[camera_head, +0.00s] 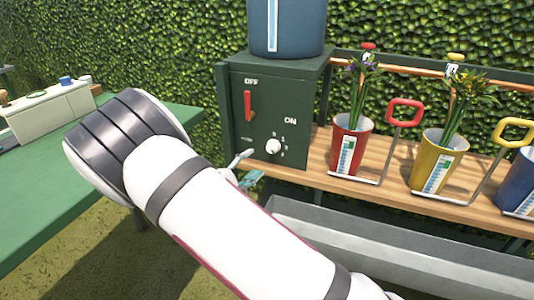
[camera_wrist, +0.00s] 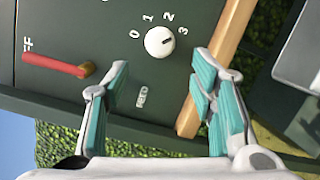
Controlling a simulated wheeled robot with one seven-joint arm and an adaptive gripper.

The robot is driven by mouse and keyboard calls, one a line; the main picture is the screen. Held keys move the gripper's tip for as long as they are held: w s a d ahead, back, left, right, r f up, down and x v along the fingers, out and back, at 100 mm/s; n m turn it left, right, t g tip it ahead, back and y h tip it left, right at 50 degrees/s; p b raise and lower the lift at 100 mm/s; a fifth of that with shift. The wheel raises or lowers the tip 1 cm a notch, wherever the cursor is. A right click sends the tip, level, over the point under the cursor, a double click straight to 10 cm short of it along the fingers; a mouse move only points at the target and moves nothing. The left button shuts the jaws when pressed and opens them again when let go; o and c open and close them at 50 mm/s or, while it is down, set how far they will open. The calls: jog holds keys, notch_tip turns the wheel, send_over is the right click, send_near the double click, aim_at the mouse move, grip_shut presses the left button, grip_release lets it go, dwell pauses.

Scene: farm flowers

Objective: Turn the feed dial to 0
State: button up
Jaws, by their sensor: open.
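The white feed dial (camera_head: 273,146) is on the front of a dark green control box (camera_head: 300,110). In the wrist view the round dial (camera_wrist: 158,43) has the numbers 0, 1, 2 and 3 around it, and its dark mark points roughly toward the 3. A FEED label (camera_wrist: 141,97) is beside it. My gripper (camera_wrist: 162,66) is open and empty, its teal-padded fingers apart, with the dial just beyond the gap between the tips. In the head view my gripper (camera_head: 248,169) is just left of and below the dial, partly hidden by my arm.
A red lever (camera_head: 248,106) by OFF is on the same panel, near one finger in the wrist view (camera_wrist: 60,65). A blue tank (camera_head: 287,30) tops the box. Red (camera_head: 350,148) and yellow (camera_head: 438,160) flower pots stand right on a wooden shelf. A grey trough (camera_head: 400,245) lies below.

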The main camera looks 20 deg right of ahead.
aim_at(271, 150)
jog(key=b+x, duration=0.2)
jog(key=x, duration=0.7)
jog(key=shift+w+d, duration=0.15)
jog(key=shift+d, duration=0.1)
jog(key=c, duration=1.1)
